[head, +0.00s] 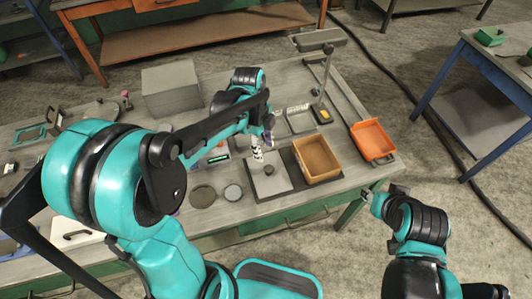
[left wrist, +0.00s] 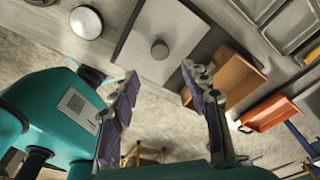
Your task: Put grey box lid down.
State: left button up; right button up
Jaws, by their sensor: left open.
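The grey box lid (head: 264,186) is a flat square plate with a round knob in its middle. It lies flat on the workbench near the front edge, left of an open tan box. The lid also shows in the left wrist view (left wrist: 137,44), with its knob near the top centre. My left gripper (head: 262,150) is open and empty above the lid, and its two purple-padded fingers stand apart in the left wrist view (left wrist: 161,72). The knob is not between the pads. My right gripper (head: 369,196) is beyond the bench's front edge; its jaws are too small to read.
The tan box (head: 316,160) stands right of the lid, and an orange bin (head: 373,140) is farther right. Two round discs (head: 203,196) lie to the left. A large grey box (head: 171,88) and a lamp (head: 320,42) stand behind.

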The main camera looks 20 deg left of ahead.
pick_arm(q)
jog(key=s+a+r+n+t+y, duration=0.1)
jog(key=s+r+n+t, duration=0.2)
jog(key=n, duration=0.7)
jog(key=s+a+r+n+t, duration=0.1)
jog(key=s+r+n+t, duration=0.2)
jog(key=s+n, duration=0.4)
jog(key=shift+s+a+r+n+t+y, duration=0.35)
jog(key=shift+n+t, duration=0.45)
jog(key=shift+n, duration=0.8)
